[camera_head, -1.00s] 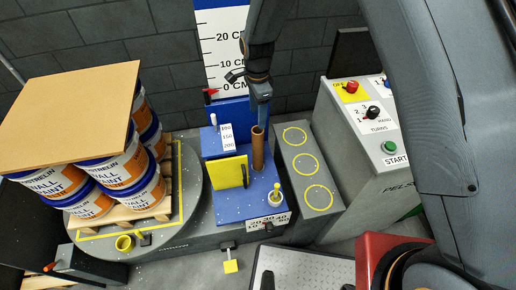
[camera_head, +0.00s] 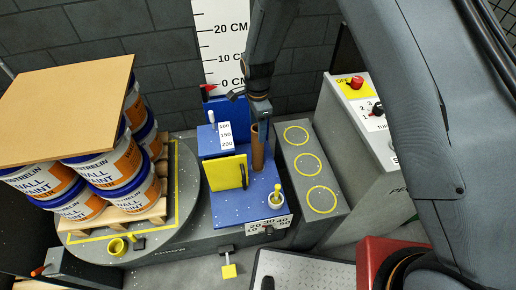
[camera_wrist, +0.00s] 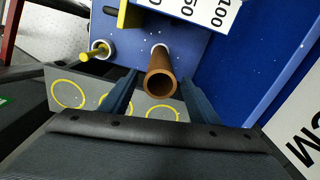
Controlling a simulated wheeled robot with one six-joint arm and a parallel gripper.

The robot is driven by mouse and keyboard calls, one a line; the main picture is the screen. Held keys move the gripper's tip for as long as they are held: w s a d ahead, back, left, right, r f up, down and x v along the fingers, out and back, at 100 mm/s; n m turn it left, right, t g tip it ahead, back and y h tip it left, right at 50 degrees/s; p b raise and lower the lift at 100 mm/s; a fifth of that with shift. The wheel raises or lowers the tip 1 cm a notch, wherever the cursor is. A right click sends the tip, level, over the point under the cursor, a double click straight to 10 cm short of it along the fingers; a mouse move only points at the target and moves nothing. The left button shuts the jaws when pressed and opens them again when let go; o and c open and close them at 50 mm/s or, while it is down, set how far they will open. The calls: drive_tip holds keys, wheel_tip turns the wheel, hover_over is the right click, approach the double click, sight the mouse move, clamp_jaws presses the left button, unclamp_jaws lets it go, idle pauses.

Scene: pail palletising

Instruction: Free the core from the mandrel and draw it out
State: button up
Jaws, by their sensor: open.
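The core is a brown cardboard tube (camera_head: 257,153) standing upright on the blue carriage (camera_head: 237,207). In the wrist view its open top end (camera_wrist: 160,84) faces the camera, between my two fingers. My gripper (camera_head: 263,128) is open at the upper part of the tube, with a finger on either side and a gap to each in the wrist view (camera_wrist: 158,92). The mandrel inside the tube is hidden; a pale ring shows at the tube's base. A yellow-handled pin (camera_head: 277,192) stands in a white collar at the carriage's front right.
A grey block with three yellow rings (camera_head: 303,163) stands right of the carriage, its top empty. A yellow plate (camera_head: 227,173) and a scale block (camera_head: 225,134) stand left of the tube. Stacked paint pails (camera_head: 118,161) under a brown board are at left; the control cabinet (camera_head: 372,140) is at right.

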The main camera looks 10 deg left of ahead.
drive_tip(key=c, duration=1)
drive_tip(key=shift+r, duration=0.1)
drive_tip(key=shift+r+p, duration=2.35)
drive_tip(key=shift+r, duration=1.55)
drive_tip(key=shift+r+p, duration=1.1)
drive_tip(key=shift+r, duration=0.8)
